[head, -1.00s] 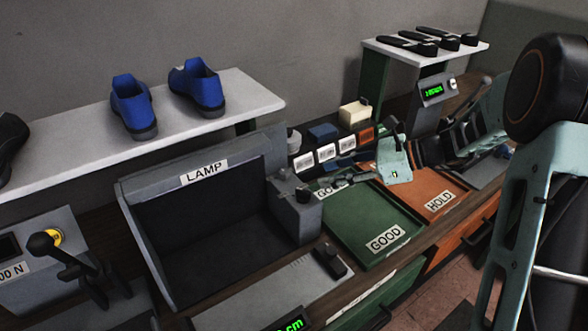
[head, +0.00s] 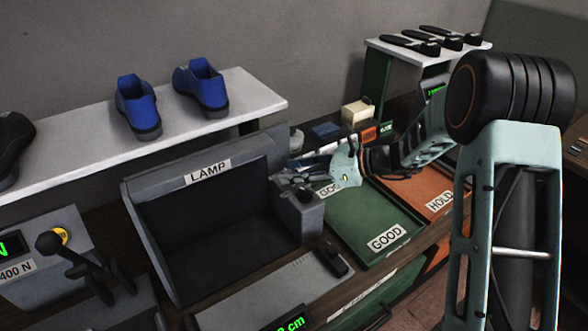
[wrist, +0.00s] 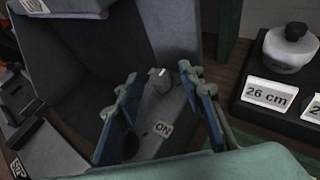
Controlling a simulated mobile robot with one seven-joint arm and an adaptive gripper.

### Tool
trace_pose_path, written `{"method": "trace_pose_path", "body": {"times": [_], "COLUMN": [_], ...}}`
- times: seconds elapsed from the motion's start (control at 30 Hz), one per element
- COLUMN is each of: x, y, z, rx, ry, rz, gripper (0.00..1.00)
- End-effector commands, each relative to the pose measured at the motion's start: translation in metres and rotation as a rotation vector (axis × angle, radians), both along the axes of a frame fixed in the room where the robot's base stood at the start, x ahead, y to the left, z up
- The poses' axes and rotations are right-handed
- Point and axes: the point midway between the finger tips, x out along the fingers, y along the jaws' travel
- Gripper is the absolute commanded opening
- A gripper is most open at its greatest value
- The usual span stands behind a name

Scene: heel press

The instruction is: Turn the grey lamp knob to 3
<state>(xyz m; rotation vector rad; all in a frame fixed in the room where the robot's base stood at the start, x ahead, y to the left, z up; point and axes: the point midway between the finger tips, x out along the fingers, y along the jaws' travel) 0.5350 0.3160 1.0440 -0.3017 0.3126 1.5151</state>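The grey lamp knob (wrist: 160,82), with a white mark on its top, shows in the wrist view on the lamp's grey side box (wrist: 155,112), beyond a label reading ON. My gripper (wrist: 161,76) is open, its two blue-padded fingers on either side of the knob, with gaps that look free. In the head view my gripper (head: 287,181) is over the back of the side box (head: 300,215), at the right of the lamp (head: 205,185), and hides the knob. I cannot make out a number scale or the knob's setting.
A dark round part (wrist: 130,145) on the side box is partly behind the left finger. The green GOOD tray (head: 375,225) and orange HOLD tray (head: 425,195) lie right of the lamp.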

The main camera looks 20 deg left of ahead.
Motion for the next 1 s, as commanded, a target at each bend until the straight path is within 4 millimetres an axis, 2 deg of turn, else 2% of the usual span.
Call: {"method": "trace_pose_path", "body": {"times": [0.23, 0.57, 1.0], "x": [0.0000, 0.0000, -0.0024], "y": [0.0009, 0.0007, 0.0007], "z": [-0.0003, 0.0000, -0.0022], "rx": [0.000, 0.001, 0.001], "ry": [0.000, -0.001, 0.000], "rz": [0.000, 0.000, -0.077], "gripper": [0.36, 0.00, 0.00]}}
